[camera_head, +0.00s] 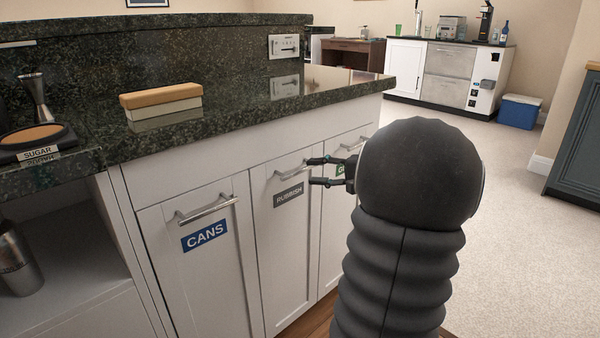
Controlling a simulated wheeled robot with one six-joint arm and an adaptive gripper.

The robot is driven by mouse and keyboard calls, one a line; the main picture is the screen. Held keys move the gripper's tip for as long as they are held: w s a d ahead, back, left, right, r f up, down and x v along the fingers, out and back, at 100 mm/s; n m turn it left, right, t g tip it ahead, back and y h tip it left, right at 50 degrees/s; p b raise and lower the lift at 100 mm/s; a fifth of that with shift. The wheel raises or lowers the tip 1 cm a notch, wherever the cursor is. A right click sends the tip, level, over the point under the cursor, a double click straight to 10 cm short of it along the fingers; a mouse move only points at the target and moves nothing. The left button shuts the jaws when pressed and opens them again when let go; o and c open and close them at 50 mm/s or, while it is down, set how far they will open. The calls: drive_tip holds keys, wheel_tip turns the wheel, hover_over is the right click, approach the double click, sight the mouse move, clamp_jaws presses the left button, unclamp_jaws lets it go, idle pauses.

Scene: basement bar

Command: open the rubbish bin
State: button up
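The rubbish bin front (285,250) is a white panel in the counter with a grey "RUBBISH" label (289,195) and a metal bar handle (291,170) near its top. It stands closed, flush with its neighbours. My gripper (313,172) is at the right end of this handle, its two dark fingers apart, one higher and one lower, pointing left. Whether the fingers touch the handle or lie around it, I cannot tell. My dark arm covers the right side of the cabinet.
The "CANS" front (200,275) with its own handle is to the left. A third front (335,235) with a partly hidden green label is to the right. The dark granite counter (240,110) overhangs them and holds a tan-topped box (161,106). Open carpet (530,240) lies to the right.

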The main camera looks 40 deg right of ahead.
sight(303, 171)
drive_tip(key=shift+x, duration=2.5)
clamp_jaws()
